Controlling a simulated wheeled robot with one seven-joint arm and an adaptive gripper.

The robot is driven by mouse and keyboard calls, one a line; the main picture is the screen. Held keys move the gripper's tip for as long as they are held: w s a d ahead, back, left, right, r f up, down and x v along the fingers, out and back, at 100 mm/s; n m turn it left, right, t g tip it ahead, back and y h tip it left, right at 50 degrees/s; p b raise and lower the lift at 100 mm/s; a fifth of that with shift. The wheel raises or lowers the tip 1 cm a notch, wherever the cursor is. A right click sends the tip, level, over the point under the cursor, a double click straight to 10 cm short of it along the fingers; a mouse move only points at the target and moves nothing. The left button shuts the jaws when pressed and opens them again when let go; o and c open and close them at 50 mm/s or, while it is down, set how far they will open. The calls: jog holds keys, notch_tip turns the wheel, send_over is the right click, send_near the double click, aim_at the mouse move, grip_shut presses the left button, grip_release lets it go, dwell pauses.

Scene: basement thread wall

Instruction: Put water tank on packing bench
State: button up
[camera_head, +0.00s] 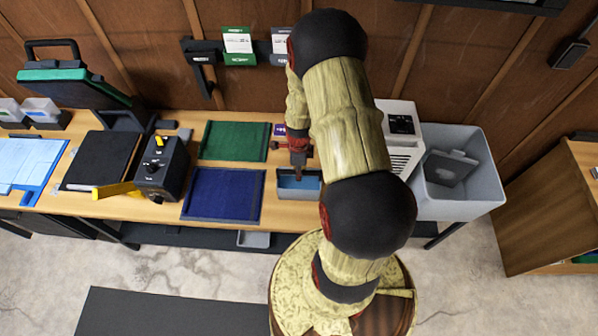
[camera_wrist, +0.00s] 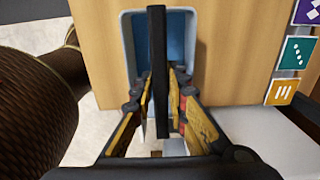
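The water tank (camera_head: 298,193) is a small open grey box with a blue inside, at the front edge of the wooden bench. It also shows in the wrist view (camera_wrist: 188,42), below a black bar that looks like its handle. My gripper (camera_head: 297,165) points down over the tank. In the wrist view my fingers (camera_wrist: 161,82) are close together on both sides of the black bar and look shut on it. The bar and fingers hide part of the tank's inside. I cannot tell which surface is the packing bench; the wooden bench (camera_head: 115,205) is the main one.
A white vented unit (camera_head: 399,150) and a grey bin (camera_head: 470,202) stand right of the tank. Blue (camera_head: 222,194) and green (camera_head: 235,141) mats and a black control box (camera_head: 162,168) lie left. A wooden cabinet (camera_head: 540,205) is at far right.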

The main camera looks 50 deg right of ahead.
jog(key=o, duration=0.3)
jog(key=shift+o, duration=0.2)
jog(key=w+a+r+n+t, duration=0.1)
jog(key=a+r+n, duration=0.2)
jog(key=r, duration=0.9)
jog(key=w+a+r+n, duration=0.2)
jog(key=a+r+n, duration=0.15)
jog(key=r, duration=0.75)
jog(key=s+a+r+n+t, duration=0.2)
jog(key=s+a+r+n, duration=0.3)
jog(key=a+r+n, duration=0.3)
jog(key=s+a+r+n+t, duration=0.2)
jog(key=s+a+r+n, duration=0.4)
jog(key=a+r+n, duration=0.3)
notch_tip(320, 180, up, 3)
jog(key=n, duration=0.4)
jog(key=shift+t, duration=0.3)
jog(key=shift+s+f+n, duration=0.1)
jog(key=shift+n, duration=0.15)
